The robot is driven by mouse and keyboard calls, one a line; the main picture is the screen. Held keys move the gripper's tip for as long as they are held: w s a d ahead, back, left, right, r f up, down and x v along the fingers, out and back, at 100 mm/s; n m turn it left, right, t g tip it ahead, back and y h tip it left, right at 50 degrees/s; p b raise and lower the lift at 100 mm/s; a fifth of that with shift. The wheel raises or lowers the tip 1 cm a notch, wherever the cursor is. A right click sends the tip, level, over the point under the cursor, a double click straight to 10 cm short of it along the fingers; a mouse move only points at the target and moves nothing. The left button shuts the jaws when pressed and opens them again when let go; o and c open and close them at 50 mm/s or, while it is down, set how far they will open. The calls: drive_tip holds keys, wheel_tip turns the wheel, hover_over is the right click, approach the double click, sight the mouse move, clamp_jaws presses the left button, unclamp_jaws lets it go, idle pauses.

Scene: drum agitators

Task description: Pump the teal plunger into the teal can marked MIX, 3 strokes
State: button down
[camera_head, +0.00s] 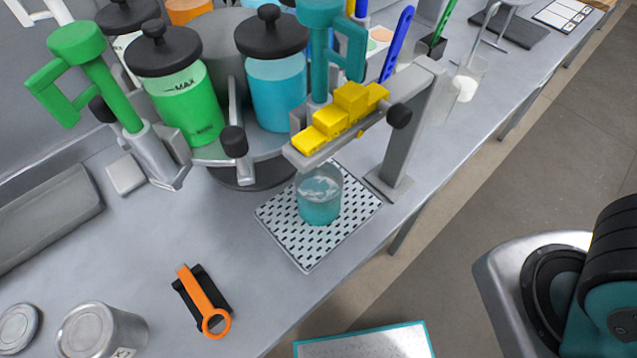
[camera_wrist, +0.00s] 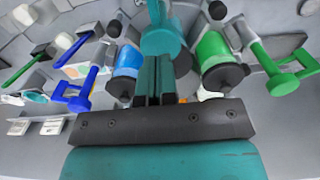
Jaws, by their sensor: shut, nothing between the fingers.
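In the head view a teal plunger (camera_head: 320,62) with a side loop handle stands upright beside a canister of teal-blue liquid (camera_head: 275,92) with a black lid. I cannot read MIX on any vessel. A clear cup with teal contents (camera_head: 320,200) stands on a perforated tray (camera_head: 284,236) below the yellow blocks. My gripper (camera_wrist: 158,62) shows only in the wrist view, with its teal fingers shut and empty. The teal plunger's rounded top (camera_wrist: 160,40) lies just past the fingertips; I cannot tell if they touch.
A green plunger (camera_head: 93,65) and green canister (camera_head: 184,105) stand at left. Yellow blocks (camera_head: 340,118) sit on a metal arm. An orange-handled tool (camera_head: 203,300) and a grey metal tin (camera_head: 100,332) lie in front. Bare bench lies between.

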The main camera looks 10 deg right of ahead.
drive_tip(key=shift+f, duration=0.1)
drive_tip(key=shift+f+b, duration=1.25)
drive_tip(key=shift+f, duration=0.6)
drive_tip(key=shift+r, duration=0.1)
drive_tip(key=shift+r+p, duration=1.85)
drive_tip(key=shift+p, duration=0.1)
drive_tip(key=shift+r, duration=0.1)
wheel_tip(320, 180, up, 6)
drive_tip(key=p, duration=0.6)
